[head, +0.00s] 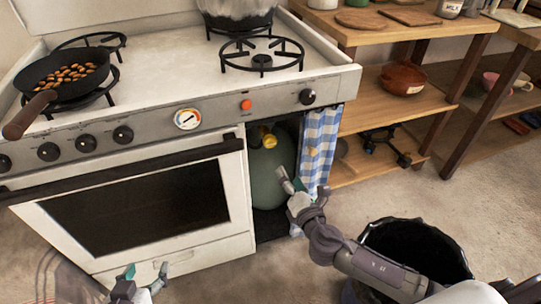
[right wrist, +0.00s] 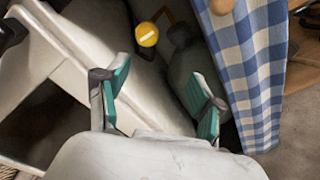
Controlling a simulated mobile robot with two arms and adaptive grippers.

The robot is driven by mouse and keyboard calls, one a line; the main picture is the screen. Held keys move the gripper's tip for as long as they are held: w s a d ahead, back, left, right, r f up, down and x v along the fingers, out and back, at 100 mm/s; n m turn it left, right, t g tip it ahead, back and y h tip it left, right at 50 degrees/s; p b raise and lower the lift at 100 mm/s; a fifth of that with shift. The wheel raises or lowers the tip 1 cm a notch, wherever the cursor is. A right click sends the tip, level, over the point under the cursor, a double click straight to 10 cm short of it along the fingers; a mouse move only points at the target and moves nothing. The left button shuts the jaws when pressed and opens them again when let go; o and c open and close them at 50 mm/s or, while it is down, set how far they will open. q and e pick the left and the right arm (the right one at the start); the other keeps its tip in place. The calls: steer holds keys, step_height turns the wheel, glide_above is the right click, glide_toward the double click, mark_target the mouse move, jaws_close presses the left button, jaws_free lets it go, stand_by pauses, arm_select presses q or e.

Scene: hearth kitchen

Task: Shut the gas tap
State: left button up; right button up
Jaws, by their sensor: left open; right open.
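The gas tap, a yellow knob (head: 268,137), sits on top of a green gas bottle (head: 270,172) inside the open cupboard right of the oven. In the right wrist view the yellow knob (right wrist: 148,35) shows a pale bar across its face, beyond my fingertips and near the bottle's dark neck (right wrist: 181,37). My right gripper (head: 297,184) is open and empty, in front of the cupboard opening, below and right of the knob and apart from it. Its open fingers also show in the right wrist view (right wrist: 161,80). My left gripper (head: 145,278) is open and empty, low before the oven.
A blue checked curtain (head: 317,150) hangs at the opening's right side, close to my right gripper. The stove (head: 165,75) bears a pan of brown pieces (head: 62,85) and a pot (head: 238,18). A black bin (head: 415,240) stands at the lower right; wooden shelves (head: 440,95) are behind.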

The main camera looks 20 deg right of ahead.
mark_target(272, 144)
steer(key=shift+n+t, duration=0.4)
steer(key=w, duration=0.2)
steer(key=w+r+b, duration=0.1)
steer(key=w, duration=0.2)
steer(key=w+a, duration=0.1)
steer(key=w, duration=0.1)
steer(key=shift+w+r, duration=0.35)
steer(key=shift+r, duration=0.05)
steer(key=w+b, duration=0.1)
steer(key=w, duration=0.4)
steer(key=shift+w+a, duration=0.1)
steer(key=shift+w+b, duration=0.3)
steer(key=shift+w, duration=0.15)
arm_select(q)
steer(key=w+d+r+t+h, duration=0.2)
steer(key=r+t, duration=0.4)
steer(key=r, duration=0.5)
steer(key=shift+w+d+r+t, duration=0.15)
steer(key=shift+w+t, duration=0.25)
steer(key=shift+w, duration=0.2)
arm_select(e)
steer(key=c, duration=1.1)
steer(key=shift+c, duration=0.2)
